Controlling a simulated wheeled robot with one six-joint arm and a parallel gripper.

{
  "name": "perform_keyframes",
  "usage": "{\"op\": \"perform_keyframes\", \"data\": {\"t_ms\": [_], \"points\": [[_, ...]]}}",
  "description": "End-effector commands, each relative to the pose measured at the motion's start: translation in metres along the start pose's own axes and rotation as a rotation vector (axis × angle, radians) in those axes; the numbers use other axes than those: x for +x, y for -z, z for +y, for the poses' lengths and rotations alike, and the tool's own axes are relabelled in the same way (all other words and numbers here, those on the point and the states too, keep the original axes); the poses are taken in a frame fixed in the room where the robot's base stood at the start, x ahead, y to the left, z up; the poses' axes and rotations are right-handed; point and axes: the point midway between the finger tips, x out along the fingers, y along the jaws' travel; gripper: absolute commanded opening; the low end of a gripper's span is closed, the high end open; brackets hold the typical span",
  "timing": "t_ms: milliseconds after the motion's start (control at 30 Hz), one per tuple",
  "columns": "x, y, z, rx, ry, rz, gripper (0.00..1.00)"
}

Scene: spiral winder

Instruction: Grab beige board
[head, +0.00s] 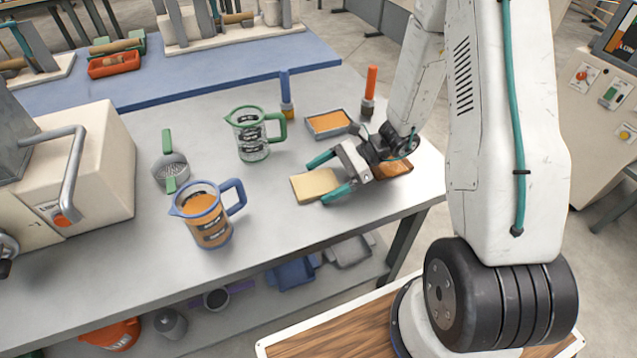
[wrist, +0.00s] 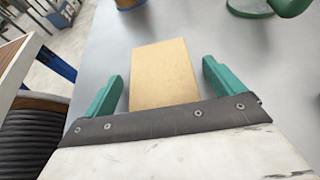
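The beige board (head: 313,185) lies flat on the grey table, and it also shows in the wrist view (wrist: 163,75). My gripper (head: 331,178) is low over the table at the board's right end. Its two teal fingers are spread wide, one on each side of the board. In the wrist view the open fingers (wrist: 160,82) flank the board with a visible gap on both sides. The board's near end is hidden behind the gripper's edge.
A blue-rimmed jug (head: 208,222) with orange contents stands left of the board. A green-handled jug (head: 250,138) stands behind. A grey tray (head: 328,123) with orange contents and a brown block (head: 393,169) are near my gripper. The table's front edge is close.

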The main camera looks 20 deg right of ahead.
Motion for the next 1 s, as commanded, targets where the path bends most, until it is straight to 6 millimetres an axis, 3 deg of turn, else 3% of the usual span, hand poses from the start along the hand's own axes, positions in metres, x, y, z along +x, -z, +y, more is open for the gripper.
{"op": "perform_keyframes", "data": {"t_ms": [33,133,167,567,1000], "points": [[0.000,0.000,0.000,0.000,0.000,0.000,0.79],[0.000,0.000,0.000,0.000,-0.001,0.000,0.51],[0.000,0.000,0.000,0.000,-0.001,0.000,0.50],[-0.001,-0.003,0.000,-0.002,-0.001,0.000,0.50],[-0.012,-0.032,0.000,-0.004,-0.002,0.001,0.50]]}}
